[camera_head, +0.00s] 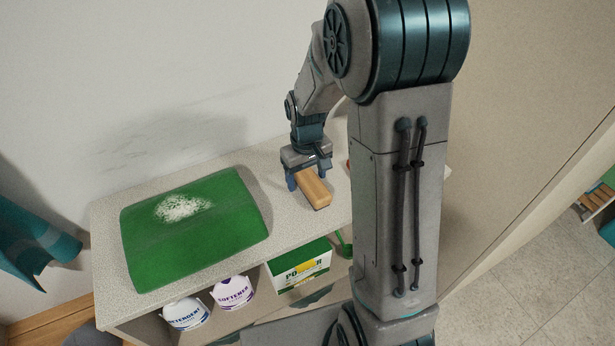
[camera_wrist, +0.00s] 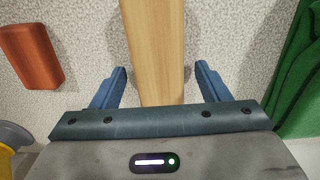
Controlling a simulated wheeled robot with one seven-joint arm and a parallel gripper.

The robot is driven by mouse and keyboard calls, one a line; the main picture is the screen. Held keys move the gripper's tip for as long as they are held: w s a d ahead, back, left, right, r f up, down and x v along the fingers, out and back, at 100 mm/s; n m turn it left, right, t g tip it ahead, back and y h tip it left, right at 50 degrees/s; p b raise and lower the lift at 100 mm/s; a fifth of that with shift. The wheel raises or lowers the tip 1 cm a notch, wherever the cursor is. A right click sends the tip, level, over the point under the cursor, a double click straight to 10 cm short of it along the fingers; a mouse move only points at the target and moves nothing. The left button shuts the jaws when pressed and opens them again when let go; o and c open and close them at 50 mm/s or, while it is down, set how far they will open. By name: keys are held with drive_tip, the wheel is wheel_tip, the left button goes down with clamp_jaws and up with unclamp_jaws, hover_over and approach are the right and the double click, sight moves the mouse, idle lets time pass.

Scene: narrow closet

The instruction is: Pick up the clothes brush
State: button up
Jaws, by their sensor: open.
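The clothes brush (camera_head: 313,189) shows as a light wooden block on the speckled shelf top (camera_head: 255,165). In the wrist view the wooden piece (camera_wrist: 153,45) runs up out of the frame, with its near end between my fingers. My gripper (camera_head: 307,177) is over the brush, pointing down. In the wrist view my gripper's two blue fingers (camera_wrist: 161,85) stand apart, one on each side of the wood, with a gap on both sides. Any bristles are hidden underneath.
A green cloth-like pad (camera_head: 195,228) with a white powdery patch lies to the left. An orange-red block (camera_wrist: 31,55) and a yellow item (camera_wrist: 12,135) lie left in the wrist view. Detergent (camera_head: 186,314), softener (camera_head: 233,292) and a powder box (camera_head: 301,268) stand on the lower shelf. A wall stands behind.

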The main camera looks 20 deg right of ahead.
sight(307, 174)
drive_tip(key=shift+f, duration=0.35)
drive_tip(key=c, duration=1.1)
drive_tip(key=shift+r, duration=0.1)
drive_tip(key=shift+r, duration=0.45)
wheel_tip(307, 174, up, 3)
drive_tip(key=shift+w+f+b, duration=0.1)
drive_tip(key=shift+f+b, duration=0.1)
drive_tip(key=shift+b, duration=0.15)
drive_tip(key=s+d+r, duration=0.2)
drive_tip(key=s+r, duration=0.1)
drive_tip(key=s, duration=0.2)
drive_tip(key=s+d+r+b, duration=0.1)
drive_tip(key=s+d+r, duration=0.2)
drive_tip(key=s+r, duration=0.1)
drive_tip(key=shift+s+r, duration=0.2)
drive_tip(key=shift+s, duration=0.7)
